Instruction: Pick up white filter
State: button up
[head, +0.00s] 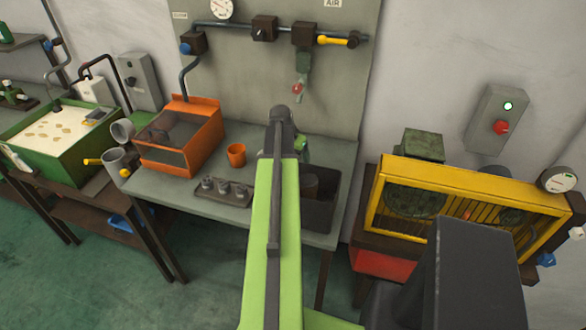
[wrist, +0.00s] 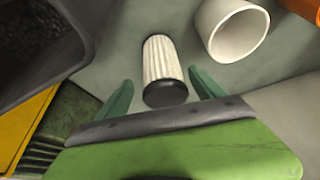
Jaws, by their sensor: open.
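The white filter (wrist: 162,58) is a ribbed white cylinder with a dark end cap, on the grey bench top in the wrist view. Its capped end faces my gripper. My gripper (wrist: 158,80) is open, with one green finger to each side of the filter near the capped end. Whether either finger touches it, I cannot tell. In the head view my arm hides the filter; only a bit of a green finger shows past the arm's end.
A white hollow cylinder (wrist: 233,30) stands close right of the filter. A dark bin (head: 318,215) borders the bench's right side. An orange cup (head: 236,155), a grey tray with small parts (head: 223,193) and an orange box (head: 180,137) stand left of my arm.

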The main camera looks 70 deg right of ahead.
jog(key=b+x, duration=0.2)
jog(key=x, duration=0.1)
jog(key=b+x, duration=0.1)
jog(key=x, duration=0.1)
jog(key=shift+w+a+b, duration=0.15)
jog(key=shift+w+b, duration=0.15)
jog(key=shift+b, duration=0.05)
jog(key=shift+r, duration=0.2)
jog(key=shift+c, duration=0.4)
jog(key=c, duration=1.4)
